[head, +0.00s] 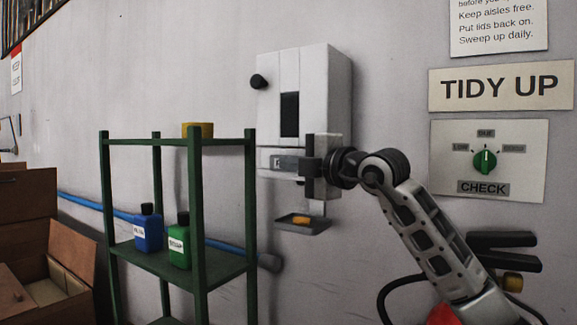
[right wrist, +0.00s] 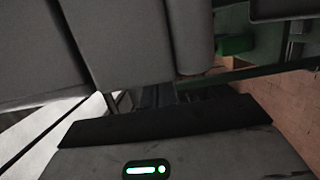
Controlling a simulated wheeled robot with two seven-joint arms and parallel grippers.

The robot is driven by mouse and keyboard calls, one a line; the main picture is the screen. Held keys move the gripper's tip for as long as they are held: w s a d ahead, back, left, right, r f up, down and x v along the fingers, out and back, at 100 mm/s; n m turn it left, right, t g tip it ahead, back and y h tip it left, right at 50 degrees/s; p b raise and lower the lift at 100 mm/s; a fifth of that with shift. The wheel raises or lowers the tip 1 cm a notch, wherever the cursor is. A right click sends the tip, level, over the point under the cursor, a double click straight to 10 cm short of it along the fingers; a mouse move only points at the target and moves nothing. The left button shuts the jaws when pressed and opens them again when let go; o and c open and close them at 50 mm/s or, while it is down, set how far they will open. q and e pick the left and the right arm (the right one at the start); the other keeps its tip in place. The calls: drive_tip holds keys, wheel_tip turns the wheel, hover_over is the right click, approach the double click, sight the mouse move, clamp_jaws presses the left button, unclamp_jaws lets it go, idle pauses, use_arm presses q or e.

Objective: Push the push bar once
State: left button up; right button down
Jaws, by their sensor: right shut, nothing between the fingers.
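A white dispenser box (head: 325,95) hangs on the wall, with a dark window slot and a black knob on its left side. The push bar (head: 285,162), grey with a small pale label, runs across its lower front. My right gripper (head: 309,168) is shut and empty, in front of the bar's right part and hiding some of it. I cannot tell whether it touches the bar. A drip tray (head: 318,228) with a small orange-yellow thing (head: 301,220) sits below. The right wrist view shows large grey surfaces close up. My left gripper is not in view.
A green shelf rack (head: 196,210) stands to the left with a blue bottle (head: 148,232), a green bottle (head: 180,246) and a yellow item (head: 198,130) on top. A dial panel (head: 488,160) is right of the dispenser. A black-handled red object (head: 441,316) sits low right.

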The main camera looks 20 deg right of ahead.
drive_tip(key=shift+d, duration=0.2)
use_arm(q)
drive_tip(key=b, duration=0.2)
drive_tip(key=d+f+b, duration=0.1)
drive_tip(key=b, duration=0.1)
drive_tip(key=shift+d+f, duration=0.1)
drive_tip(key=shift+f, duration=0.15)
use_arm(e)
drive_tip(key=s, duration=1.1)
drive_tip(key=shift+s+a, duration=0.2)
drive_tip(key=shift+s, duration=0.15)
